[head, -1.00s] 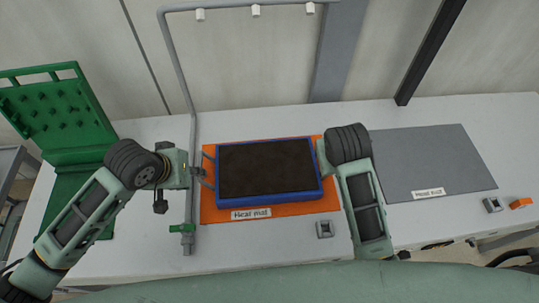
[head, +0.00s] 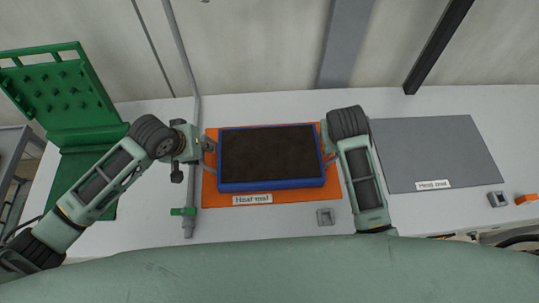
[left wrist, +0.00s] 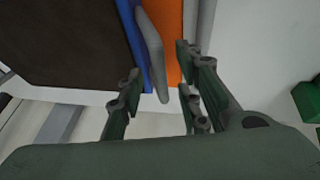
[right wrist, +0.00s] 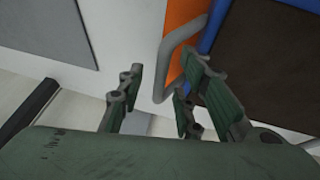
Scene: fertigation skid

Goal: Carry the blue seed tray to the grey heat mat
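The blue seed tray (head: 272,184), filled with dark soil, lies flat on the orange heat mat (head: 222,199). It has a grey loop handle on each short side. The grey heat mat (head: 437,155) lies bare at the right. My left gripper (head: 209,148) is at the tray's left end; in the left wrist view its open fingers (left wrist: 158,68) stand either side of the left handle (left wrist: 151,50). My right gripper (head: 327,150) is at the right end; in the right wrist view its fingers (right wrist: 165,76) are apart, with the right handle (right wrist: 172,62) between them.
A green pegged rack (head: 58,95) stands at the far left. A grey pipe with a green valve handle (head: 183,211) runs left of the orange mat. The bench (head: 270,108) behind the tray is clear.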

